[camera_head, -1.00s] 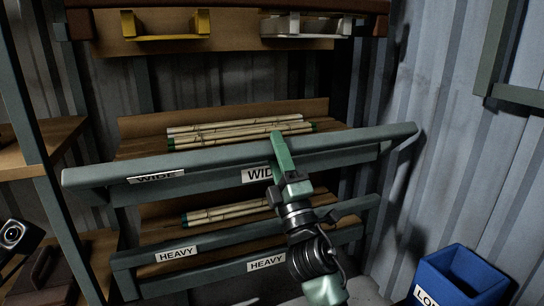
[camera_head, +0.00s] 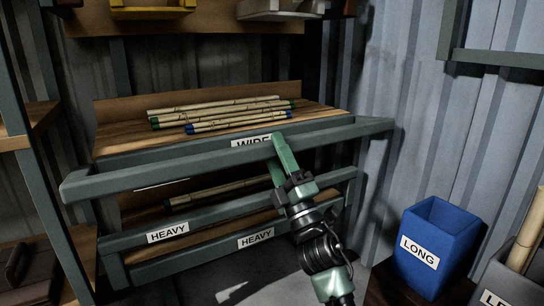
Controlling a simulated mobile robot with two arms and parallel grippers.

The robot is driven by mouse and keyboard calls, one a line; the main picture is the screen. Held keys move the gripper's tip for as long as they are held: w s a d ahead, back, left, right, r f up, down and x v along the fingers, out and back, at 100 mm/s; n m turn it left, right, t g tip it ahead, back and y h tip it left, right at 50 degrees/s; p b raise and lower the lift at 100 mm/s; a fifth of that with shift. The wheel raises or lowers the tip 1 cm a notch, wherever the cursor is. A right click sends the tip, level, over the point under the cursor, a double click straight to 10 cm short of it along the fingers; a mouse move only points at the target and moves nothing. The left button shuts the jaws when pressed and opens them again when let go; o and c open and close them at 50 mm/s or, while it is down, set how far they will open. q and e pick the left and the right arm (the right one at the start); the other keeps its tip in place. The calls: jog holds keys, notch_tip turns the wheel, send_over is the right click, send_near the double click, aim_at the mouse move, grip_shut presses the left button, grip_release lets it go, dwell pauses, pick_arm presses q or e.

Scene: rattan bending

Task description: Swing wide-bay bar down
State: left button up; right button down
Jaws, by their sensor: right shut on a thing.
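The wide-bay bar (camera_head: 170,172) is a long grey-green rail. It runs from the lower left up to the right end near the wall, in front of the wide shelf (camera_head: 118,138). The shelf's "WIDE" label (camera_head: 256,142) shows just above the bar, its lower part covered. My right gripper (camera_head: 280,150) is shut on the bar, right of its middle, with its green fingers over it. Bamboo poles (camera_head: 222,116), some with green or blue ends, lie on the wide shelf behind and above the bar. My left gripper is out of view.
Below is the heavy bay with its own rail (camera_head: 205,235), two "HEAVY" labels and a pole (camera_head: 215,192). A blue "LONG" bin (camera_head: 440,240) stands at right on the floor, beside a grey bin (camera_head: 500,283) holding poles. A corrugated wall closes the right side.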

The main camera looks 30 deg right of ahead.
jog(key=shift+w+f+b, duration=0.25)
jog(key=shift+f+b, duration=0.1)
jog(key=shift+f, duration=0.35)
dwell(1.1)
jog(key=c, duration=1)
grip_release()
jog(key=shift+w, duration=0.15)
jog(key=shift+w+a, duration=0.1)
jog(key=shift+r+t, duration=0.1)
jog(key=shift+t, duration=0.2)
jog(key=shift+s, duration=0.2)
